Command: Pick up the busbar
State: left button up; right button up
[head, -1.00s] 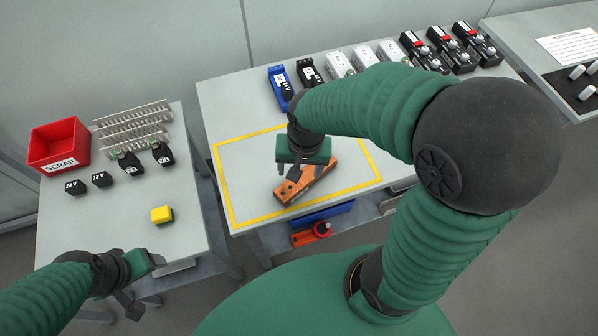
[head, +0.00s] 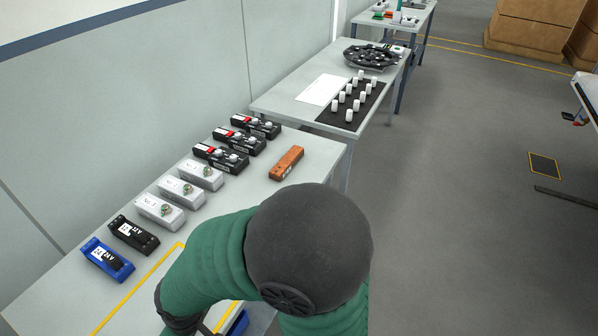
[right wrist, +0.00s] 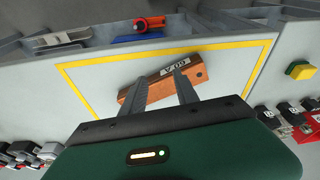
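A copper-coloured block marked with a pale "60 A" label (right wrist: 173,68), which looks like the busbar, lies at an angle inside the yellow outline in the right wrist view. My right gripper (right wrist: 161,76) is open over it, with its two fingers apart and overlapping the block in the picture. I cannot tell whether they touch it. A second orange-brown block (head: 286,163) lies on the right part of the table in the head view. There my right arm covers the area by the yellow outline. My left gripper is out of view.
Blue (head: 107,260) and black (head: 134,235) modules, white modules (head: 181,191) and black-red modules (head: 221,157) line the table's back edge. A farther table (head: 283,99) carries white pegs on a black mat. A yellow-green block (right wrist: 301,70) shows in the wrist view.

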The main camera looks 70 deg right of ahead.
aim_at(287, 162)
jog(key=z, duration=2.2)
jog(key=i+l+u, duration=0.1)
jog(key=u, duration=0.4)
jog(key=i+l+u, duration=0.1)
jog(key=u, duration=0.4)
jog(key=l+u, duration=0.2)
jog(key=u, duration=0.3)
jog(key=i+l+u, duration=0.1)
jog(key=l+u, duration=0.15)
jog(key=u, duration=0.25)
